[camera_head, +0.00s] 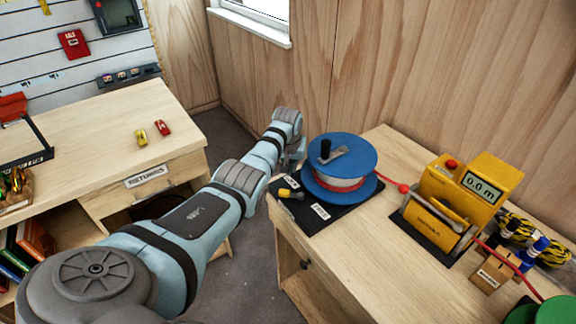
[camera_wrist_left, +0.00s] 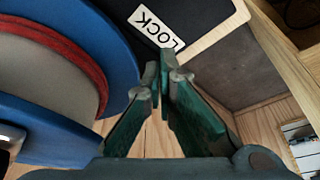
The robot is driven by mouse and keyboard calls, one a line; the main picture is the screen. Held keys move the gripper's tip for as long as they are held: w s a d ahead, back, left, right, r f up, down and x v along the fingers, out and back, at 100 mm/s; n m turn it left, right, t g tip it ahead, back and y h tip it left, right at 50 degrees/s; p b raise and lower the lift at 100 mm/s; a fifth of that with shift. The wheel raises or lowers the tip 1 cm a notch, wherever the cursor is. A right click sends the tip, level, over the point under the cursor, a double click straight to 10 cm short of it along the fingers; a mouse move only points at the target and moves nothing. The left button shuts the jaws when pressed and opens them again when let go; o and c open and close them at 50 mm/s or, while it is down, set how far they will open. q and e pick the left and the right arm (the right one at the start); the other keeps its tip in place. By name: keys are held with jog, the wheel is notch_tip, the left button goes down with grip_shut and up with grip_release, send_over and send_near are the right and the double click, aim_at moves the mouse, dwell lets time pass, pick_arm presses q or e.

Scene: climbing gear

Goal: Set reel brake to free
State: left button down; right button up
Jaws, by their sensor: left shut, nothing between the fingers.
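The blue reel (camera_head: 339,168) with a white and red line wound on it stands on a black base plate (camera_head: 330,220). A small brake lever with a yellow grip (camera_head: 287,193) lies at the plate's left edge, between two white labels. In the left wrist view one label reads LOCK (camera_wrist_left: 156,27); the other label (camera_head: 320,211) is too small to read. My left gripper (camera_head: 293,163) is at the reel's left side, near the lever but apart from it. Its fingers (camera_wrist_left: 160,80) are shut and empty. The lever does not show clearly in the wrist view. My right gripper is out of view.
A yellow meter (camera_head: 460,195) reading 0.0 m stands right of the reel, joined by a red line. A wooden block (camera_head: 493,273) and coiled rope (camera_head: 525,232) are further right. A workbench (camera_head: 90,125) is at the left; a floor gap separates it from the reel's table.

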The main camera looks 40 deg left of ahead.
aim_at(291, 194)
pick_arm(q)
jog(key=b+x, duration=0.1)
jog(key=x, duration=0.2)
jog(key=shift+s, duration=0.15)
jog(key=s+r+p, duration=0.1)
jog(key=p, duration=0.1)
jog(key=s+d+r+p, duration=0.1)
jog(key=p, duration=0.1)
jog(key=shift+s, duration=0.4)
jog(key=shift+s+d+r+p, duration=0.1)
jog(key=shift+s+d+p, duration=0.15)
jog(key=shift+s, duration=0.25)
jog(key=shift+s+d+p, duration=0.15)
jog(key=shift+s+p, duration=0.1)
jog(key=shift+s, duration=0.25)
jog(key=shift+s+d, duration=0.1)
jog(key=shift+w+f, duration=0.2)
jog(key=shift+f, duration=0.15)
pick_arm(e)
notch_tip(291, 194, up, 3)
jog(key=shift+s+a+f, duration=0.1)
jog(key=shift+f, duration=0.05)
